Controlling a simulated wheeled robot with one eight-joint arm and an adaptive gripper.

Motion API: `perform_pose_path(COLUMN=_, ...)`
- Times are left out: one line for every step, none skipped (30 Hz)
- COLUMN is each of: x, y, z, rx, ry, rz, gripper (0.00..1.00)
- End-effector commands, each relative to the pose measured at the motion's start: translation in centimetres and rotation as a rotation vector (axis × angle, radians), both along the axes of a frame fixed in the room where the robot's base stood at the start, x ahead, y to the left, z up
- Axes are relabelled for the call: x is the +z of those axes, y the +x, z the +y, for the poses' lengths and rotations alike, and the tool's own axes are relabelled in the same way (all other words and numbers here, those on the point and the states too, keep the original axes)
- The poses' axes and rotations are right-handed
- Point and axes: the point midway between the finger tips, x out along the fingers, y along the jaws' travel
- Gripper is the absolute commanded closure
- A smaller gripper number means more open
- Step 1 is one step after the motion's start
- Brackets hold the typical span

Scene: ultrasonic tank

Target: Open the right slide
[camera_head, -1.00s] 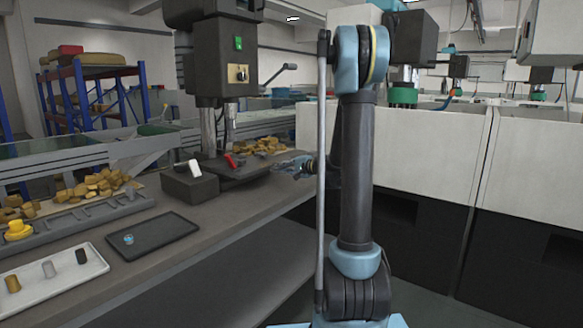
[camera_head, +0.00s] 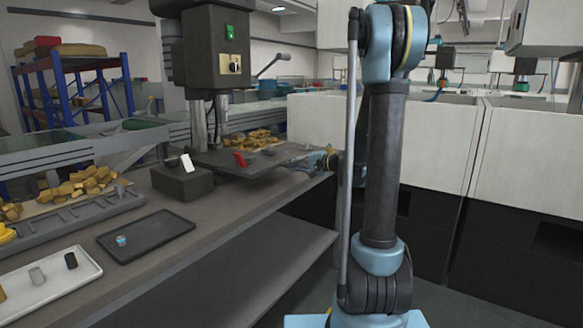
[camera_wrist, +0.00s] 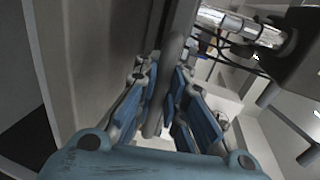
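My gripper (camera_head: 302,162) is small and partly behind my arm in the head view, beside the right end of the drill press table. In the wrist view my gripper (camera_wrist: 164,118) has its two blue-padded fingers spread apart. A long narrow grey bar or edge (camera_wrist: 176,50) runs between or just beyond the fingers. I cannot tell whether they touch it. I cannot pick out the right slide for sure in either view. White panels over black lower parts, the right one (camera_head: 530,155) and the left one (camera_head: 440,150), stand behind and right of my arm.
The workbench (camera_head: 225,225) carries a black tray (camera_head: 150,238), a white tray (camera_head: 60,285) and a dark block (camera_head: 180,180). The drill press (camera_head: 215,50) stands at its back. Wooden pieces (camera_head: 250,140) lie behind. Dark floor is open in front of the panels.

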Motion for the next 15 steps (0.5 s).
perform_pose_path(x=0.06, y=0.29, z=-0.17, rx=-0.005, ry=-0.001, rz=-0.001, gripper=0.81)
perform_pose_path(x=0.06, y=0.27, z=-0.15, rx=-0.005, ry=-0.001, rz=-0.001, gripper=0.74)
perform_pose_path(x=0.05, y=0.24, z=-0.12, rx=-0.004, ry=0.000, rz=-0.001, gripper=0.68)
perform_pose_path(x=0.05, y=0.21, z=-0.10, rx=-0.004, ry=0.000, rz=-0.001, gripper=0.68)
perform_pose_path(x=0.06, y=0.18, z=-0.09, rx=-0.003, ry=0.000, rz=-0.001, gripper=0.68)
perform_pose_path(x=0.05, y=0.15, z=-0.06, rx=-0.003, ry=0.000, rz=-0.001, gripper=0.68)
perform_pose_path(x=0.05, y=0.14, z=-0.05, rx=-0.002, ry=0.001, rz=-0.001, gripper=0.68)
perform_pose_path(x=0.05, y=0.12, z=-0.04, rx=-0.002, ry=0.001, rz=-0.001, gripper=0.68)
perform_pose_path(x=0.05, y=0.10, z=-0.02, rx=-0.001, ry=0.001, rz=-0.001, gripper=0.68)
perform_pose_path(x=0.05, y=0.09, z=-0.01, rx=-0.001, ry=0.001, rz=-0.001, gripper=0.68)
perform_pose_path(x=0.05, y=0.07, z=0.00, rx=-0.001, ry=0.001, rz=-0.001, gripper=0.68)
perform_pose_path(x=0.06, y=0.05, z=-0.01, rx=-0.001, ry=0.001, rz=-0.001, gripper=0.68)
perform_pose_path(x=0.07, y=0.02, z=-0.05, rx=-0.001, ry=0.001, rz=-0.001, gripper=0.68)
perform_pose_path(x=0.08, y=-0.02, z=-0.11, rx=-0.001, ry=0.001, rz=-0.001, gripper=0.68)
perform_pose_path(x=0.12, y=-0.11, z=-0.26, rx=-0.001, ry=0.001, rz=0.000, gripper=0.68)
